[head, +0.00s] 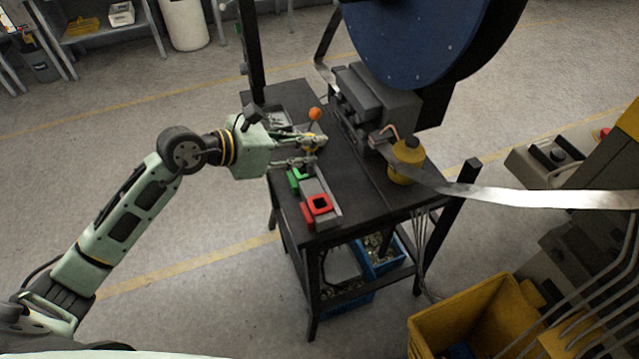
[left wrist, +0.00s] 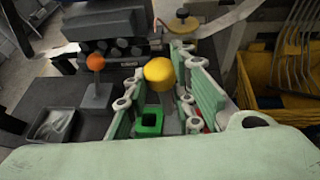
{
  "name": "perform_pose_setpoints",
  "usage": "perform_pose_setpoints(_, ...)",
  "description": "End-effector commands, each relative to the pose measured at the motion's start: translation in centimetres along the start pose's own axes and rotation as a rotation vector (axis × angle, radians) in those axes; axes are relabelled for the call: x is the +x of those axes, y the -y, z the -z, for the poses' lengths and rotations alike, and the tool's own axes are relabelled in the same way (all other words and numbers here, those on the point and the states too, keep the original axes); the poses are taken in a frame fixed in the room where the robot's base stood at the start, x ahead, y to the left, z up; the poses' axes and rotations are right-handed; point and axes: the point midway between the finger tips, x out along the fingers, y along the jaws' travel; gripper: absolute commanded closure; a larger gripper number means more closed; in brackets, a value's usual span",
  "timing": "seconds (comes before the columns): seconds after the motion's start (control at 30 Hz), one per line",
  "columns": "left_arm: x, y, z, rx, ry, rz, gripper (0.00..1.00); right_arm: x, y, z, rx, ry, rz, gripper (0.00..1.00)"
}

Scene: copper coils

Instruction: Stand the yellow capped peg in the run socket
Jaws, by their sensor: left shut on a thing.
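The yellow capped peg (left wrist: 159,72) shows its round yellow cap between the finger pads of my left gripper (left wrist: 158,84) in the left wrist view. My left gripper (head: 316,151) is shut on the peg, over the black table; in the head view only a little of the yellow cap (head: 319,141) shows. The peg's lower end is hidden. A green square socket (head: 295,178) sits just below the fingers, and it also shows in the left wrist view (left wrist: 149,122). A red square socket (head: 318,205) stands nearer on the same grey block. I cannot read which one is marked run. My right gripper is out of view.
An orange ball-topped lever (head: 314,114) stands beyond the gripper, beside a grey tray (left wrist: 52,124). A dark grey machine (head: 372,100) with a blue disc (head: 415,40) stands behind. A yellow-topped roller (head: 406,158) and metal strip (head: 540,198) lie right. The table's front right is clear.

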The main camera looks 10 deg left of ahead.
Motion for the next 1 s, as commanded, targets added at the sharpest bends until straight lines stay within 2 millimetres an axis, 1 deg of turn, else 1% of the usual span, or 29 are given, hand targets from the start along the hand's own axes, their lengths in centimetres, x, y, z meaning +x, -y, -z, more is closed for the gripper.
perform_pose_setpoints(0.03, 0.0, -1.3, -0.1, 0.003, 0.004, -0.01, 1.0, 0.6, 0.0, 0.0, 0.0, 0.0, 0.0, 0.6)
perform_pose_setpoints(0.1, -0.1, -2.5, -0.4, 0.003, 0.008, -0.017, 1.0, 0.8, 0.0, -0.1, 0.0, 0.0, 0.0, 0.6)
perform_pose_setpoints(0.2, -0.2, -3.6, -0.8, 0.001, 0.013, -0.023, 1.0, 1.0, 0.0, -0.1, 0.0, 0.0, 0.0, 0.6)
perform_pose_setpoints(0.27, -0.3, -3.9, -0.8, 0.001, 0.015, -0.025, 1.0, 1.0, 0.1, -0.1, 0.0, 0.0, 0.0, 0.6)
perform_pose_setpoints(0.43, -0.2, -4.0, -0.6, 0.0, 0.016, -0.025, 1.0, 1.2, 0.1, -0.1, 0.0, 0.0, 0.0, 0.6)
perform_pose_setpoints(0.57, 0.0, -4.0, -0.1, -0.001, 0.016, -0.026, 1.0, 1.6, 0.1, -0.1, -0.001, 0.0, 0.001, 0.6)
perform_pose_setpoints(0.87, 0.9, -3.9, 1.8, -0.001, 0.016, -0.026, 1.0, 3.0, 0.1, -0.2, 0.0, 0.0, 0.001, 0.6)
perform_pose_setpoints(1.0, 1.3, -3.9, 2.8, 0.0, 0.015, -0.026, 1.0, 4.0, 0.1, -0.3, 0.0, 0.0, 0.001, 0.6)
